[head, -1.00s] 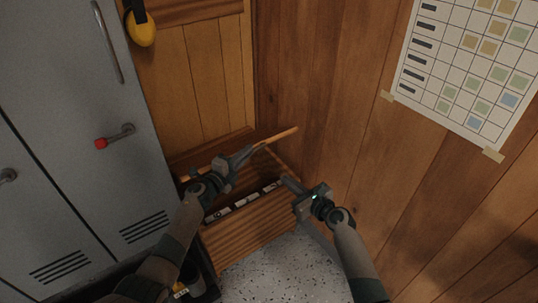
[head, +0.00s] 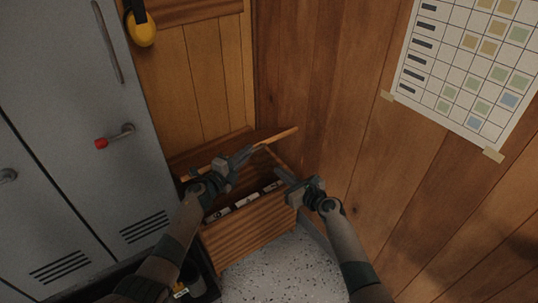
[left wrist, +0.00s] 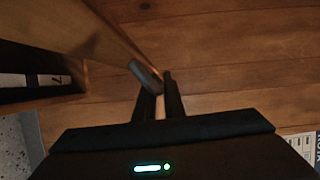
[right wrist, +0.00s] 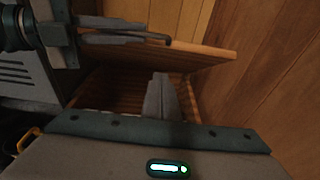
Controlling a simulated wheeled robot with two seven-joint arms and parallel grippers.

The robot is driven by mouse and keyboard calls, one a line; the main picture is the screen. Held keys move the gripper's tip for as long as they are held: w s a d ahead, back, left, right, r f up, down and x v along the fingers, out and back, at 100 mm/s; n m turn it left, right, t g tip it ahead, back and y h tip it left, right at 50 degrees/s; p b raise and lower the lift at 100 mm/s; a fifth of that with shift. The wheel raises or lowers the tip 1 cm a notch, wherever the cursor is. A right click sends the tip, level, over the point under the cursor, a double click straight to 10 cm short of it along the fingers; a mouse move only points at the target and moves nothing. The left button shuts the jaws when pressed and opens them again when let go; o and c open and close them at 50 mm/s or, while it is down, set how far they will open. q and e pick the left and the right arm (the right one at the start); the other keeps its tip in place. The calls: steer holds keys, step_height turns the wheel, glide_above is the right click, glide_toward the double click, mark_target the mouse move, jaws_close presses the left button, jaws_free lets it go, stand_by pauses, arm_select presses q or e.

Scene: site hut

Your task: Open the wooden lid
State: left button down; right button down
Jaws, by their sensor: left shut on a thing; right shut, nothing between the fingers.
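The wooden lid (head: 274,138) of the slatted wooden box (head: 243,240) is raised and tilted, with the box open below it. My left gripper (head: 256,149) is shut on the lid's edge; in the left wrist view its fingers (left wrist: 157,84) close beside the lid board (left wrist: 105,35). My right gripper (head: 279,171) is shut and empty at the box's right side, below the lid. In the right wrist view its closed fingers (right wrist: 160,95) point at the box opening, under the raised lid (right wrist: 205,58). Part of the lid is hidden by my left gripper.
Several light labelled items (head: 246,200) lie inside the box. A plank wall (head: 345,130) closes off the right. Speckled floor (head: 270,270) is clear in front.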

steer(key=w+a+r, duration=0.2)
steer(key=w+a, duration=0.2)
steer(key=w, duration=0.2)
steer(key=shift+w+a+r, duration=0.2)
steer(key=shift+w+a, duration=0.1)
steer(key=shift+a, duration=0.1)
stand_by(0.3)
arm_select(q)
steer(key=shift+a, duration=0.1)
